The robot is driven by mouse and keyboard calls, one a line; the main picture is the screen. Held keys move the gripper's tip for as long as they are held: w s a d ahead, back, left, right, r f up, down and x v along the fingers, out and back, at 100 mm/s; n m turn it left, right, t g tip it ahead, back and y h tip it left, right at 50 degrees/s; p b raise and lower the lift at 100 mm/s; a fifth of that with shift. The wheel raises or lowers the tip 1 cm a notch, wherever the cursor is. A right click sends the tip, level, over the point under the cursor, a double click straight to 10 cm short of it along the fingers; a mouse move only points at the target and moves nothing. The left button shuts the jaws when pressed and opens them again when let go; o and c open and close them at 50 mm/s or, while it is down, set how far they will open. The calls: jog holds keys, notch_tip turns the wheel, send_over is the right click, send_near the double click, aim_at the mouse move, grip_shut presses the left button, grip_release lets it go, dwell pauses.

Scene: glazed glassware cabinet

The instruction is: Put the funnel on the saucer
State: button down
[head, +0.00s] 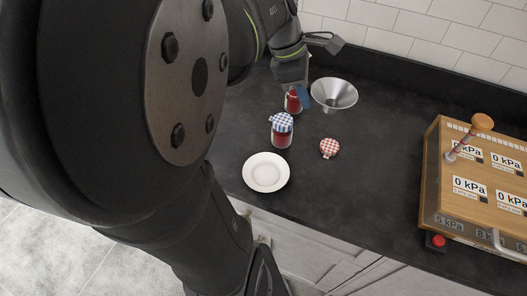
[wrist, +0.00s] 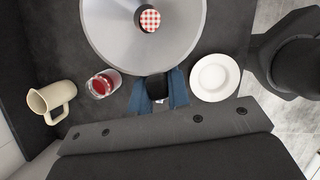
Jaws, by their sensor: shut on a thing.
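The funnel (head: 333,92) is a wide silver-grey cone, mouth up in the head view, above the back of the dark counter. My gripper (head: 306,96) is shut on the near-left side of its rim. In the wrist view the funnel (wrist: 108,38) fills the top, and the blue fingertips of my gripper (wrist: 158,82) meet its edge. The white saucer (head: 266,172) lies flat and empty near the counter's front edge. It also shows in the wrist view (wrist: 215,77), right of the gripper and apart from the funnel.
A blue-checked jar (head: 282,129) stands behind the saucer, with a red jar (head: 293,101) close to my gripper. A red-checked jar (head: 329,147) stands right of them. A cream jug (wrist: 53,101) shows at left. A wooden gauge box (head: 475,175) is at right.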

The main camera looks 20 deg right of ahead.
jog(key=s+a+f+m+g, duration=0.1)
jog(key=s+a+f+m, duration=0.15)
jog(key=s+a, duration=0.5)
jog(key=shift+m+y, duration=0.25)
jog(key=shift+y, duration=0.05)
jog(key=shift+w+a+f, duration=0.95)
jog(key=shift+w+f, duration=0.55)
jog(key=shift+f, duration=0.3)
jog(key=shift+w+a+f, duration=1)
jog(key=shift+w+f, duration=0.5)
jog(key=shift+f, duration=0.35)
jog(key=shift+w+a+f, duration=0.95)
jog(key=shift+w+f, duration=0.55)
jog(key=shift+f, duration=0.3)
jog(key=shift+f, duration=0.1)
jog(key=shift+f, duration=0.4)
jog(key=c, duration=1.4)
grip_release()
jog(key=shift+o, duration=0.2)
